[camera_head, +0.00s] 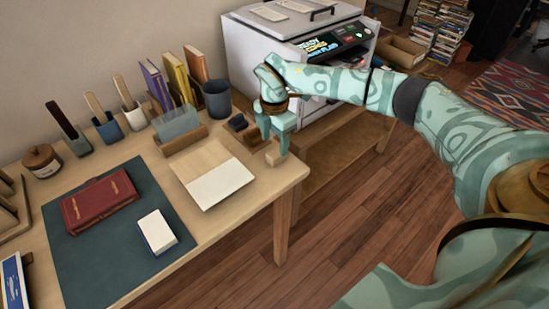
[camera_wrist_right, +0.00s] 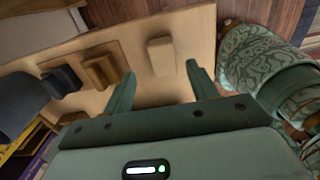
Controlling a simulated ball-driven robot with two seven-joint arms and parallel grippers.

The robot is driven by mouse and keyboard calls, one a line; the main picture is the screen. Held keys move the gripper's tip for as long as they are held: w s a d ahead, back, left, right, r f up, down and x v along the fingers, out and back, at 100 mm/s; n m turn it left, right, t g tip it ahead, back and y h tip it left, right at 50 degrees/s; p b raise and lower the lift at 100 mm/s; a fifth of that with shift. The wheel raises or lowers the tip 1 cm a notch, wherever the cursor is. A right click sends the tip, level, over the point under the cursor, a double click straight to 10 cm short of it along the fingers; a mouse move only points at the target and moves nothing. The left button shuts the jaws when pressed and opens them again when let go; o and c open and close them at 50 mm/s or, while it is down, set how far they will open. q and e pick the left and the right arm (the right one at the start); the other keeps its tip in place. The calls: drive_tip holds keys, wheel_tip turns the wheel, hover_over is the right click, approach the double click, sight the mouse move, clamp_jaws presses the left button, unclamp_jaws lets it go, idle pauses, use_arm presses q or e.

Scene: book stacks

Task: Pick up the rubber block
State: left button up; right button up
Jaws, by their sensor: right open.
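A small pale beige block (camera_wrist_right: 162,56), which looks like the rubber block, lies on the wooden desk near its right edge. In the head view the same block (camera_head: 273,159) is partly hidden by my fingers. My right gripper (camera_head: 274,147) is open, pointing down above the desk's right end. In the wrist view the right gripper's fingertips (camera_wrist_right: 161,72) are spread wide, with the block between and just beyond them. Nothing is held; contact cannot be told. My left gripper is not in view.
A brown block (camera_head: 253,137) and a dark block (camera_head: 238,122) lie close by on the left. A dark cup (camera_head: 217,99), a clear-fronted holder (camera_head: 180,128) and a white printer (camera_head: 290,40) stand behind. A paper pad (camera_head: 220,184) lies in front; the desk edge is close.

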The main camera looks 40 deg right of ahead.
sight(276, 152)
drive_tip(key=f+b, duration=0.1)
drive_tip(key=f, duration=0.1)
drive_tip(key=f+b, duration=0.1)
drive_tip(key=f, duration=0.2)
drive_tip(key=shift+s+d+f, duration=0.1)
drive_tip(key=shift+s+f, duration=0.1)
drive_tip(key=shift+f, duration=0.05)
drive_tip(key=shift+r, duration=0.15)
drive_tip(key=c, duration=1.1)
drive_tip(key=shift+o, duration=0.2)
drive_tip(key=shift+r, duration=0.1)
